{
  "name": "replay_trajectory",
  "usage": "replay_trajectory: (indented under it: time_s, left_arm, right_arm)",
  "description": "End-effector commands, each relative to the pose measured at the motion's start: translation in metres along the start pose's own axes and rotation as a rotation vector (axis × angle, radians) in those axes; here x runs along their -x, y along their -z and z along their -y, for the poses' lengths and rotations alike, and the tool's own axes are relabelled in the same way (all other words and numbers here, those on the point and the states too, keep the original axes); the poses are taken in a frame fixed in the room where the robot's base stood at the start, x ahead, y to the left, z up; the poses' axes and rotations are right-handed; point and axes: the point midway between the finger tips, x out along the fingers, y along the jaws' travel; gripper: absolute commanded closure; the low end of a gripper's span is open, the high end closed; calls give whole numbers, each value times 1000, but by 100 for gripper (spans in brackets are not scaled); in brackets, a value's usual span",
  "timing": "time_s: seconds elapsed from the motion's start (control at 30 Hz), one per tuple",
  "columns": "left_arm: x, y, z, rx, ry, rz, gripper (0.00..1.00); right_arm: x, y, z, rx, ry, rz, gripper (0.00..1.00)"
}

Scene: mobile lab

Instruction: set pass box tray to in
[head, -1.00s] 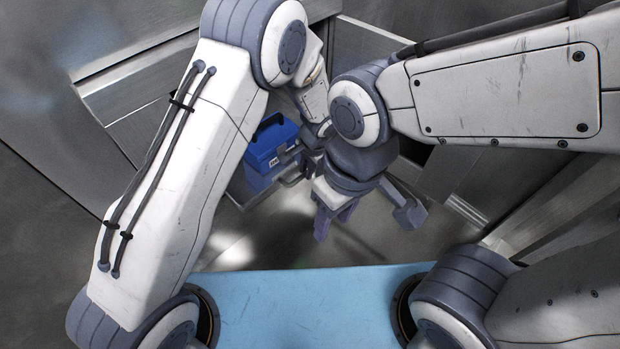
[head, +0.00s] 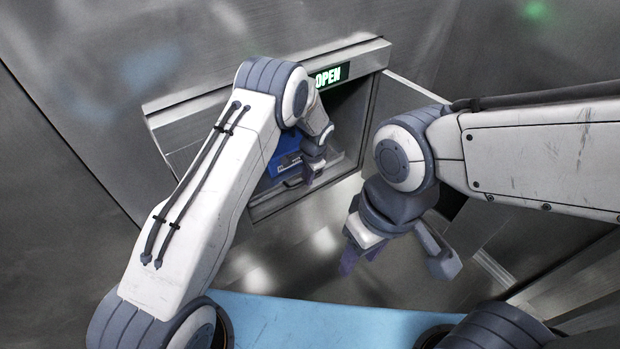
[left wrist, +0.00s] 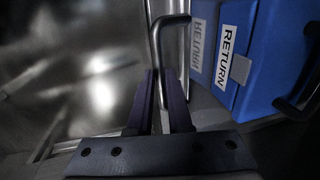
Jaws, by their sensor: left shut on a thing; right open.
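The pass box (head: 372,90) is open in the wall, under a lit OPEN sign (head: 328,76). Its grey tray shows in the left wrist view (left wrist: 208,112) and bears a blue box (head: 281,155) marked RETURN (left wrist: 228,55). My left gripper (head: 313,172) is at the mouth of the pass box, shut on the tray's metal handle (left wrist: 157,55), which stands between its fingers in the left wrist view. My arm hides part of the box and opening. My right gripper (head: 362,256) is open and empty, apart from the tray, lower right of the opening.
A light blue surface (head: 310,322) lies in front of me. Brushed metal walls (head: 85,80) surround the pass box. The space below the opening, over the shiny floor (head: 310,262), looks clear.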

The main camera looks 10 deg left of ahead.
Motion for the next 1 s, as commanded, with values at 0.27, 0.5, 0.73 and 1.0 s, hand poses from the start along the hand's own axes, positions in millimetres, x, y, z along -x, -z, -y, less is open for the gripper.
replay_trajectory:
  time_s: [0.27, 0.5, 0.73, 1.0]
  left_arm:
    - [1, 1, 1, 1, 2, -4, 71]
    - [0, 1, 0, 1, 1, -3, 53]
    - [10, 1, 1, 1, 2, -4, 53]
    - [62, 1, 1, 1, 2, -5, 53]
  right_arm:
    - [0, 0, 0, 0, 0, 0, 52]
    - [0, 0, 0, 0, 0, 0, 52]
    - [3, 0, 0, 0, 0, 0, 52]
    - [20, 1, 2, 0, 0, 0, 52]
